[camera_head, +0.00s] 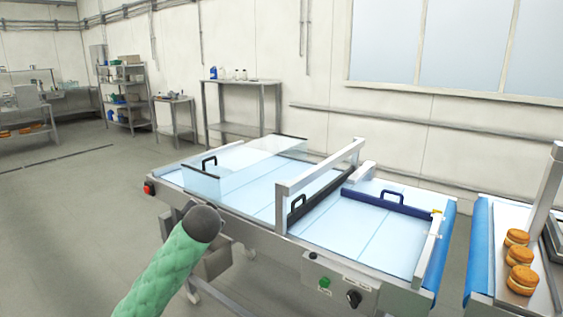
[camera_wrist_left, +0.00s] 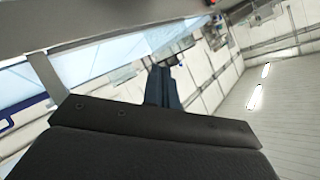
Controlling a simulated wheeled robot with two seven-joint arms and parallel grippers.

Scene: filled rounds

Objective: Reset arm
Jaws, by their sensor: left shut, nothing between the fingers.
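My left arm (camera_head: 170,270), in a green quilted sleeve with a dark rounded end, comes up from the bottom left in the head view, in front of the conveyor's near side. Its gripper does not show in the head view. In the left wrist view my left gripper (camera_wrist_left: 163,72) is shut, with its dark fingers together and nothing between them. That view is strongly tilted, with the walls and ceiling lights behind the fingers. My right arm and right gripper are in neither view.
A conveyor (camera_head: 355,240) with a pale belt, clear guard (camera_head: 245,170) and metal crossbar (camera_head: 320,182) stands in front. Filled rounds (camera_head: 521,256) lie on the metal surface at right. A shelf rack (camera_head: 125,95) and side table (camera_head: 242,108) stand behind. The floor at left is clear.

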